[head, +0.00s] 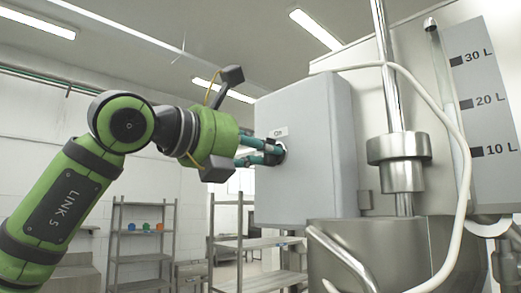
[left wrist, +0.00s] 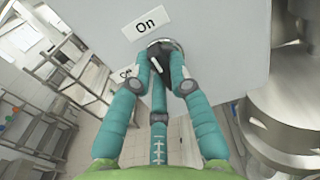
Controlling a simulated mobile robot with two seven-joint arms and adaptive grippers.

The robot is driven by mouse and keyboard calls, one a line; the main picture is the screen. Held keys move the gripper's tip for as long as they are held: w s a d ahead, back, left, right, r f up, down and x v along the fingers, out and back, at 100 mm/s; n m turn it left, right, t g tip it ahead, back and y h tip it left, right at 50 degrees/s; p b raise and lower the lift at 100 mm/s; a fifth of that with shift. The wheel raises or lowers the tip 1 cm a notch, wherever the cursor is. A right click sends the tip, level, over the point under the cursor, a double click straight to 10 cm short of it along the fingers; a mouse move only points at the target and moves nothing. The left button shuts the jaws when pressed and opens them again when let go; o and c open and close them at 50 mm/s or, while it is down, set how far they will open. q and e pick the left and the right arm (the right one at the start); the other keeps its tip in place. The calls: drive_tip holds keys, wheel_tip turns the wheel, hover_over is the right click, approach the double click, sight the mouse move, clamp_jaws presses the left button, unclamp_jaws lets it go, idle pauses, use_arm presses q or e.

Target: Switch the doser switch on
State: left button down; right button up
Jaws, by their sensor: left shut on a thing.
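The doser switch (left wrist: 176,64) is a dark knob with a white mark in a round metal ring on the side of a grey box (head: 312,150). My left gripper (head: 277,150) is at the switch, with its teal fingers closed around the knob. In the left wrist view the fingertips (left wrist: 165,62) sit on both sides of the knob and partly hide it. A white "On" label (left wrist: 146,23) is above the knob. A second label (left wrist: 124,72) at the left is mostly hidden by a finger. The white mark is slanted; I cannot tell which setting it shows.
A steel tank (head: 370,260) and a white hose (head: 462,180) are to the right of the box. A level scale (head: 485,100) is behind them. Metal shelves (head: 143,245) stand at the back left. My right gripper is not visible.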

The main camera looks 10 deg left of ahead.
use_arm(q)
drive_tip(key=shift+w+d+f, duration=0.1)
drive_tip(key=shift+f, duration=0.15)
drive_tip(key=c, duration=1.1)
unclamp_jaws()
drive_tip(key=shift+c, duration=0.2)
drive_tip(key=shift+r, duration=0.1)
drive_tip(key=v, duration=1.2)
